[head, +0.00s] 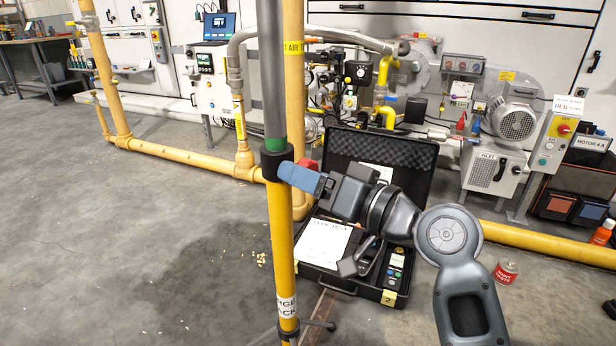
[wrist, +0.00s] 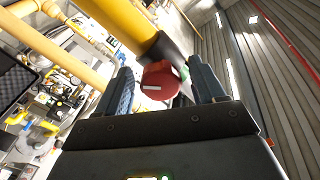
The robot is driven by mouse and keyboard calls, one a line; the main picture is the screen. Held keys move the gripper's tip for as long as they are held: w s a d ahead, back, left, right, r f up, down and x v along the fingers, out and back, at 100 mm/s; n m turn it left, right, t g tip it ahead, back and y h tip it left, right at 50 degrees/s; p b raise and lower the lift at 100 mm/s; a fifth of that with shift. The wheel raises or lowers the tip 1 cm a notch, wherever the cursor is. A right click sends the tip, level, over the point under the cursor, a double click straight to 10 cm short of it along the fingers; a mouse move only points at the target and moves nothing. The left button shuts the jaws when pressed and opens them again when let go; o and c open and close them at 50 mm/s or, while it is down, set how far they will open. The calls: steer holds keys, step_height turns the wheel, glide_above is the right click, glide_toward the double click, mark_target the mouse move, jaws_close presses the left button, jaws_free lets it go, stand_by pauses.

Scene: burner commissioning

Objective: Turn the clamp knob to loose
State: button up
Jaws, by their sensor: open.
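The red clamp knob (wrist: 160,80) has a white mark on its face and sits between my gripper's two fingers in the wrist view. In the head view only part of the knob (head: 308,165) shows, just above the blue fingers. It is on a black clamp collar (head: 272,163) around an upright pole, with a yellow lower tube (head: 281,225) and a grey upper tube (head: 272,70). A green band (head: 275,144) lies just above the collar. My gripper (head: 284,174) is open, reaching in from the right; its fingers (wrist: 161,70) straddle the knob. Contact cannot be told.
An open black case (head: 400,160) with a paper sheet (head: 325,243) and a handheld meter (head: 396,270) lies behind and below my arm. Yellow gas pipes (head: 190,157) run along the floor. Floor at left is clear.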

steer(key=p+v, duration=0.1)
steer(key=v, duration=0.6)
steer(key=shift+d, duration=0.15)
steer(key=shift+s, duration=0.15)
steer(key=s+d+f+m+t+h, duration=0.25)
steer(key=s+d+f+h, duration=0.2)
steer(key=f, duration=0.35)
steer(key=s+d+f+m+t+h, duration=0.1)
steer(key=s+d+f+m+h, duration=0.25)
steer(key=s+f, duration=0.35)
steer(key=s+d+f+h, duration=0.2)
steer(key=s+d+h, duration=0.15)
steer(key=s, duration=0.65)
steer(key=s+d+f+h, duration=0.2)
steer(key=s+d, duration=0.3)
steer(key=s, duration=0.4)
steer(key=s+d+r+n+h, duration=0.1)
steer(key=s+r, duration=0.2)
steer(key=s, duration=0.2)
steer(key=s+d+r+n, duration=0.1)
steer(key=s+r, duration=0.2)
steer(key=s, duration=0.2)
step_height(320, 180, up, 26)
steer(key=p, duration=2.6)
steer(key=shift+s+t, duration=0.2)
steer(key=shift+t, duration=0.15)
